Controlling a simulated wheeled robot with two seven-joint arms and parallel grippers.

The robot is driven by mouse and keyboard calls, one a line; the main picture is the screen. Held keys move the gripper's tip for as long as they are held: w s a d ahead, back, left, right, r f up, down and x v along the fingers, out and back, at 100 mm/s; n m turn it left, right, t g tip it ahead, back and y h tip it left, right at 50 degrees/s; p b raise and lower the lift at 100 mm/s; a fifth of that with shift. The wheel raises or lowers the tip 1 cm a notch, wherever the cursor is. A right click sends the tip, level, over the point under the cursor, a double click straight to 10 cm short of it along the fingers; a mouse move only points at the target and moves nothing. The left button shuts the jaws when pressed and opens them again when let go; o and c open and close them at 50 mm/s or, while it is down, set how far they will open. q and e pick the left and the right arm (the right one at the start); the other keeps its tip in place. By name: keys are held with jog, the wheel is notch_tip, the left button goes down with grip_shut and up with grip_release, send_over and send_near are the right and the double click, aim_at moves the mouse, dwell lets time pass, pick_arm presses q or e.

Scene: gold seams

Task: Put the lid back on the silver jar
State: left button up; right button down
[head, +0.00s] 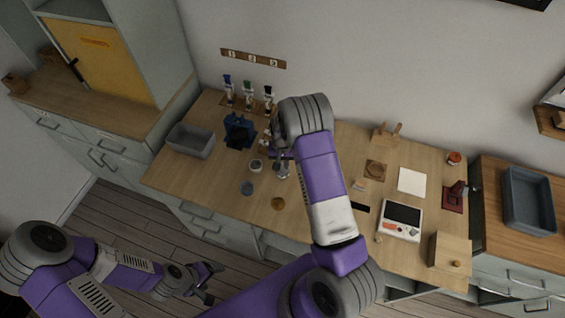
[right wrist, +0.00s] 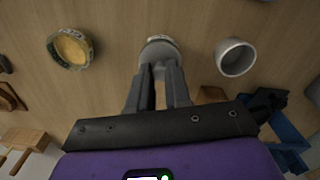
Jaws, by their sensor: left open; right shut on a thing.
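The silver jar (head: 256,166) stands upright and open on the wooden workbench; it also shows right of my fingers in the right wrist view (right wrist: 235,58). My right gripper (right wrist: 160,72) is shut on a round grey piece (right wrist: 160,48) that looks like the lid, with a paler rim. In the head view my right gripper (head: 283,163) is just right of the jar, apart from it. Whether the lid touches the bench I cannot tell. My left gripper (head: 212,283) is open and empty, low in front of the bench.
A blue stand (head: 238,131) and grey bin (head: 191,141) are behind left.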

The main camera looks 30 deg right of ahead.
dwell(0.6)
dwell(0.3)
jog(key=c, duration=0.5)
grip_release()
jog(key=shift+r, duration=0.1)
jog(key=shift+r+p, duration=2.1)
jog(key=shift+r, duration=1.35)
grip_shut()
